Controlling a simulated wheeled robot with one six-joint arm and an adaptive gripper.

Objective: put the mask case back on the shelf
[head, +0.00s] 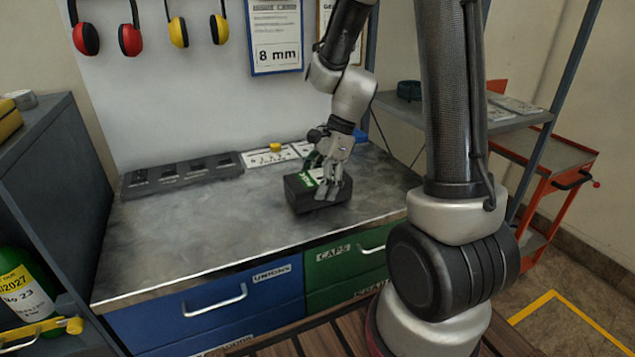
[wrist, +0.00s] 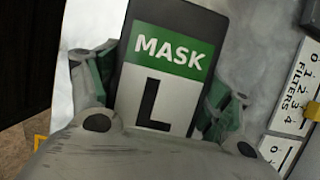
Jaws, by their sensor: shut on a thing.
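The mask case (head: 302,194) is a black box with a green and white label on top. It is at the front middle of the metal workbench in the head view; I cannot tell whether it touches the bench top. In the wrist view the mask case (wrist: 166,72) shows its label reading "MASK L". My gripper (head: 331,184) reaches down over the case, shut on it. In the wrist view my gripper (wrist: 160,100) has a finger on each side of the case. A grey shelf (head: 490,124) stands to the right of the bench, partly hidden by my arm.
A dark slotted rack (head: 183,175) lies along the back of the bench, with white label cards (head: 268,158) beside it. A dark round object (head: 409,90) sits on the grey shelf. A red trolley (head: 548,165) stands at the right. The bench's left front is clear.

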